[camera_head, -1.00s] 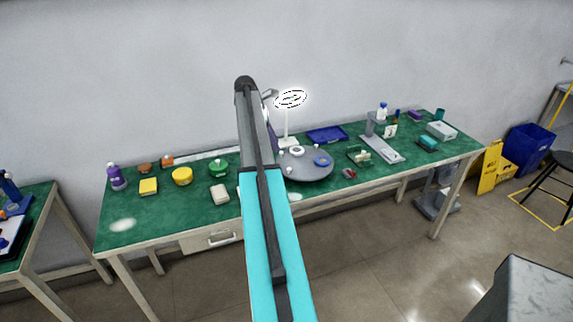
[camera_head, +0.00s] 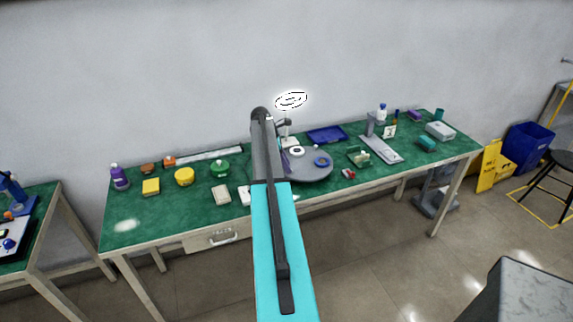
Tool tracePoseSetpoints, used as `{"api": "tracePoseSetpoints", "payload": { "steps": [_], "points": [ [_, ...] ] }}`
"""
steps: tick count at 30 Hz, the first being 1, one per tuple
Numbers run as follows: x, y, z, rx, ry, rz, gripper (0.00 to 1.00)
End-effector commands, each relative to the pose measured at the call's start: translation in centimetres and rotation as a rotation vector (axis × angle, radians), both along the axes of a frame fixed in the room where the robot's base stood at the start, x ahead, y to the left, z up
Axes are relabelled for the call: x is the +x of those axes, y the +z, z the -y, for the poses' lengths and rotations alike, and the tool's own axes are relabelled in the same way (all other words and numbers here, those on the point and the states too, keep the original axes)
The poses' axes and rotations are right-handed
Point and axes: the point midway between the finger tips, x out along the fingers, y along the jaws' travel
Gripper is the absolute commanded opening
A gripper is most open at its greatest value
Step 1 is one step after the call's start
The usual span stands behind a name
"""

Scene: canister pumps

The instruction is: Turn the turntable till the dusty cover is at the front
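The turntable (camera_head: 311,171) is a round grey disc on the green bench, right of my arm, which hides its left side. A white ring-shaped piece (camera_head: 297,151) lies toward its back and a blue ring-shaped piece (camera_head: 321,161) on its right half. I cannot tell which piece on it, if any, is the dusty cover. My arm reaches up across the middle of the view. A grey part of its far end (camera_head: 284,124) shows above the turntable's back left. My fingertips are hidden or too small to make out, and so is any contact with the disc.
A lamp with a bright ring head (camera_head: 291,100) stands behind the turntable. A blue tray (camera_head: 327,135) lies behind it, a grey stand (camera_head: 381,148) to the right. A small red item (camera_head: 348,174) sits near the right front.

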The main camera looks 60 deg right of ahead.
Motion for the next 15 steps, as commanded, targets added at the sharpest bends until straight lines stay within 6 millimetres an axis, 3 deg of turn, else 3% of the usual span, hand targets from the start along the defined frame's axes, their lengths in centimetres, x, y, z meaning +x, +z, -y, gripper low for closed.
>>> {"api": "tracePoseSetpoints", "payload": {
  "steps": [13, 15],
  "points": [
    [-0.28, -0.64, 0.21, 0.0, -0.001, 0.0, 0.34],
    [-0.29, -0.64, 0.22, 0.0, -0.001, 0.0, 0.22]
  ]
}}
